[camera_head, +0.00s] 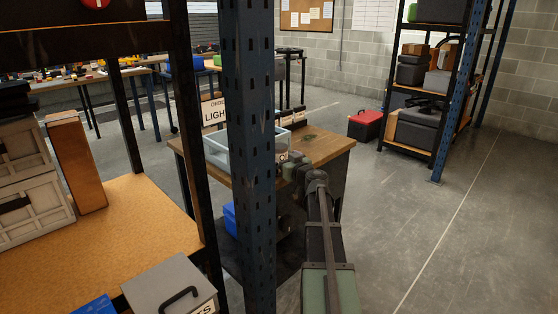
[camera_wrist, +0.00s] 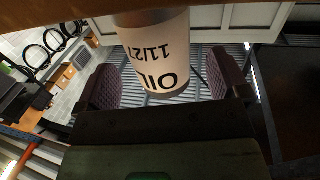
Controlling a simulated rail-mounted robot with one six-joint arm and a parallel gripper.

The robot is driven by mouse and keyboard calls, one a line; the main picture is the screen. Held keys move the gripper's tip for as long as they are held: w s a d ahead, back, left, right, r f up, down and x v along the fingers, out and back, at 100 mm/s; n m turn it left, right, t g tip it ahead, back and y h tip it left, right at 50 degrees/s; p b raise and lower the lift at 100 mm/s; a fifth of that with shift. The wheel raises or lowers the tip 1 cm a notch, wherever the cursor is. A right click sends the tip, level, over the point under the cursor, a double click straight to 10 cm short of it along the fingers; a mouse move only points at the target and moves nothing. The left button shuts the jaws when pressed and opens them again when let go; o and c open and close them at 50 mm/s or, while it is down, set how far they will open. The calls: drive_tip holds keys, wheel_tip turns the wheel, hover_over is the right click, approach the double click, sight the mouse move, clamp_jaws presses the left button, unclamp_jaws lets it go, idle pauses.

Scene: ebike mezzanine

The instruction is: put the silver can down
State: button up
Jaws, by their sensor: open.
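The silver can (camera_wrist: 155,58) shows in the wrist view with a pale label reading "OIL 11/27", upside down in that picture. It lies between the two dark ribbed fingers of my gripper (camera_wrist: 163,82), with visible gaps on both sides. The jaws are open. The can's end at the top of the picture meets a brown wooden edge; whether it rests on it is hard to tell. In the head view my gripper (camera_head: 294,166) is at the wooden workbench (camera_head: 325,150), and the can is too small there to make out clearly.
A grey-blue bin (camera_head: 216,153) and a sign (camera_head: 213,112) stand on the workbench, partly behind a blue rack post (camera_head: 249,150). A shelf with a grey box (camera_head: 170,286) is at the left. A red-lidded box (camera_head: 365,125) sits on the floor. The floor at right is clear.

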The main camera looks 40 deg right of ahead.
drive_tip(key=w, duration=0.3)
drive_tip(key=shift+w+d, duration=0.2)
drive_tip(key=shift+w, duration=0.05)
drive_tip(key=shift+s, duration=0.1)
drive_tip(key=c, duration=1.3)
drive_tip(key=shift+r, duration=0.1)
wheel_tip(320, 180, up, 20)
drive_tip(key=p, duration=2)
